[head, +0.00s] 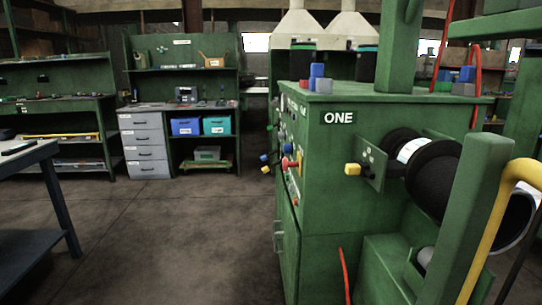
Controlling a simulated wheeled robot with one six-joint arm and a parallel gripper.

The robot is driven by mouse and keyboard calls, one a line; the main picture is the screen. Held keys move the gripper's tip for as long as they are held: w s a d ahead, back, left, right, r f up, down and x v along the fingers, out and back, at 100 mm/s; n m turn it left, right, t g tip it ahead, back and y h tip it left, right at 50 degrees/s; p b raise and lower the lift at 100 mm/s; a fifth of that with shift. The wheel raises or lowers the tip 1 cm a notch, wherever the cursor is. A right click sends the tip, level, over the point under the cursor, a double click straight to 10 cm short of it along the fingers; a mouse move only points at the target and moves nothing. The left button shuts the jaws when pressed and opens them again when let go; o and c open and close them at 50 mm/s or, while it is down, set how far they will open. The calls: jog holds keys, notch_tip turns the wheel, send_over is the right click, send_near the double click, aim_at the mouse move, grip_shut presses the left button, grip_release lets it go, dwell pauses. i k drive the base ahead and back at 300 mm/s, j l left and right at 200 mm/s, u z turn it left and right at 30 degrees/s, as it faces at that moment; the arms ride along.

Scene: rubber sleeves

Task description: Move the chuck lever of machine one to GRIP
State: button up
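Machine one (335,200) is a green cabinet marked "ONE" in the right half of the head view. Its front panel faces left and is seen at a steep angle. A red knob (287,163) sticks out from that panel, with blue knobs (265,157) beside it. A yellow knob (352,169) sticks out from a small green plate (373,164) on the side under the label. I cannot tell which of these is the chuck lever, and no GRIP marking is readable. My gripper is not in view.
Black rollers (435,175) and a yellow bent pipe (490,220) are at the right of the machine. A dark-legged table (62,205) stands at the left. A workbench with grey drawers (145,150) is at the back. The floor (180,240) between is clear.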

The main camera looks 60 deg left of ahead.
aim_at(263, 158)
jog(key=k, duration=1)
jog(key=k+u, duration=0.2)
jog(key=u, duration=1.75)
jog(key=i+u, duration=0.1)
jog(key=u, duration=0.75)
jog(key=i+u, duration=0.1)
jog(key=u, duration=0.35)
jog(key=i+l+u, duration=0.1)
jog(key=i+l, duration=1.2)
jog(key=i+l+z, duration=0.15)
jog(key=i, duration=1.65)
jog(key=i+z, duration=0.15)
jog(key=z, duration=1.55)
jog(key=i+l+z, duration=0.15)
jog(key=l+z, duration=0.3)
